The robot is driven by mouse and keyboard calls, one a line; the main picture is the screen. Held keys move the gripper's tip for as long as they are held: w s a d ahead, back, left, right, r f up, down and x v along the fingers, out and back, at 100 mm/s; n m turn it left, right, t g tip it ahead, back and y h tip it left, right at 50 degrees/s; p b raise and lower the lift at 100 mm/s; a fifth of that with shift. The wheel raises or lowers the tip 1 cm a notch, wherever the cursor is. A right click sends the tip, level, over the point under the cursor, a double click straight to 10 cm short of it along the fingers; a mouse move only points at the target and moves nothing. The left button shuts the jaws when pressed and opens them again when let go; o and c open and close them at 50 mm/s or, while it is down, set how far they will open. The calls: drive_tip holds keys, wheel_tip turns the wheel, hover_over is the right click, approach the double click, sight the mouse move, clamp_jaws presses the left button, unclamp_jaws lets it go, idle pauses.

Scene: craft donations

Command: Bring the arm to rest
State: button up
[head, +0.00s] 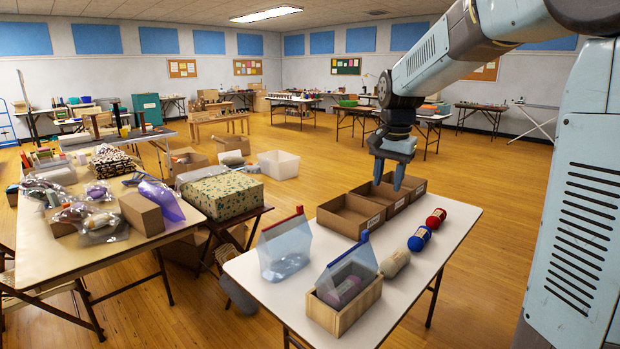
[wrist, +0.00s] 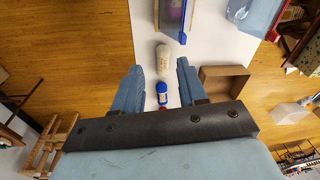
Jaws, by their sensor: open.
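My gripper (head: 391,172) hangs pointing down above the far part of the white table (head: 443,238). In the wrist view my gripper (wrist: 160,85) is open, with a blue yarn ball and part of a red one seen below between the fingers. On the table a red yarn ball (head: 436,218), a blue yarn ball (head: 419,239) and a cream yarn ball (head: 395,263) lie in a row along the right side.
Open cardboard boxes (head: 341,222) stand at the table's far left. A clear zip bag (head: 284,254) stands near the front left. A wooden box (head: 345,311) holds another bag with a purple-grey item. A cluttered table (head: 80,255) stands further left. Floor is open to the right.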

drive_tip(key=s+d+n+t, duration=0.2)
drive_tip(key=s+n, duration=0.1)
drive_tip(key=s, duration=1)
drive_tip(key=s+d+n+t, duration=0.1)
drive_tip(key=s+n+t, duration=0.1)
drive_tip(key=s, duration=1.2)
drive_tip(key=shift+d+n, duration=0.35)
drive_tip(key=shift+n, duration=0.55)
drive_tip(key=shift+r, duration=0.1)
